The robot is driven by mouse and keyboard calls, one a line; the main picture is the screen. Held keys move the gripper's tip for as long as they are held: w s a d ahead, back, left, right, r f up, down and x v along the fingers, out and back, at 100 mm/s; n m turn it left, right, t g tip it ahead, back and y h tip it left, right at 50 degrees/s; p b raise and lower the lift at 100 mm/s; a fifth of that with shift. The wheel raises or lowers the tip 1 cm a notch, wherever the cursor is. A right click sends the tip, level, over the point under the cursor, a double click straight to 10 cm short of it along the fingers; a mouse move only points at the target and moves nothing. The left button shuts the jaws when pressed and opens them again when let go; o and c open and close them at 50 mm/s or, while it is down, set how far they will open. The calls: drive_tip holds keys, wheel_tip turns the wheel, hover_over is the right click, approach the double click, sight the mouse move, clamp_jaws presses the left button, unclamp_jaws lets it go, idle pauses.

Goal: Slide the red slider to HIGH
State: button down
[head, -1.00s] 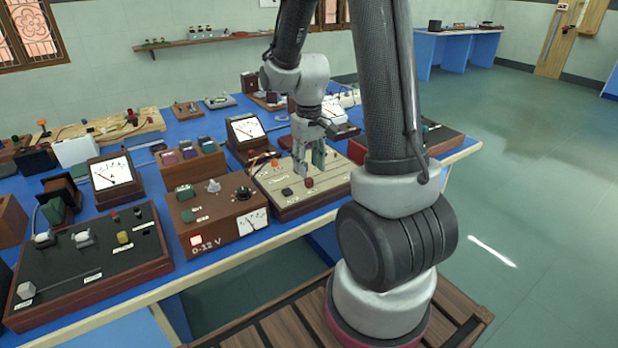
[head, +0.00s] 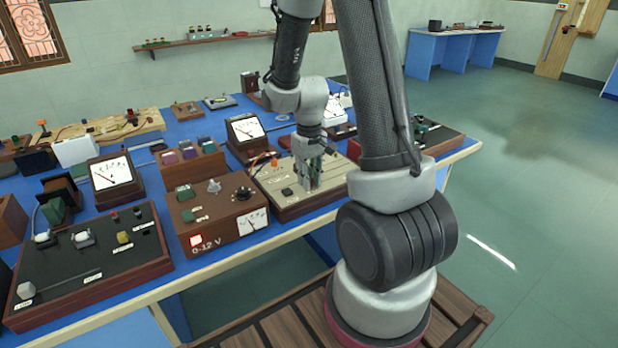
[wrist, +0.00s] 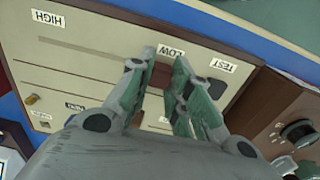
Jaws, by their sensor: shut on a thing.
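My gripper (head: 312,184) is lowered onto the beige slider panel (head: 274,183) on the blue bench. In the wrist view its green-padded fingers (wrist: 163,55) stand on either side of a dark reddish piece (wrist: 158,77), the red slider, mostly hidden between them. The gripper is shut on the slider beside the LOW label (wrist: 171,52). The HIGH label (wrist: 48,18) is at the upper left of the wrist view, along a dark slot (wrist: 95,49). The TEST label (wrist: 221,64) is to the right. The fingers hide the slider in the head view.
A dark button (head: 287,192) is on the panel, left of my gripper. A brown 0-12 V supply box (head: 225,230) stands to the left of the panel. A meter (head: 246,130) stands behind. The slot between the fingers and HIGH looks clear.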

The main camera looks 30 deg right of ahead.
sight(344, 173)
drive_tip(key=shift+d, duration=0.1)
drive_tip(key=d, duration=1.2)
drive_tip(key=shift+d, duration=0.1)
drive_tip(key=shift+w, duration=0.1)
drive_tip(key=c, duration=1.3)
unclamp_jaws()
drive_tip(key=shift+d, duration=0.15)
wheel_tip(344, 173, up, 12)
drive_tip(key=shift+r, duration=0.1)
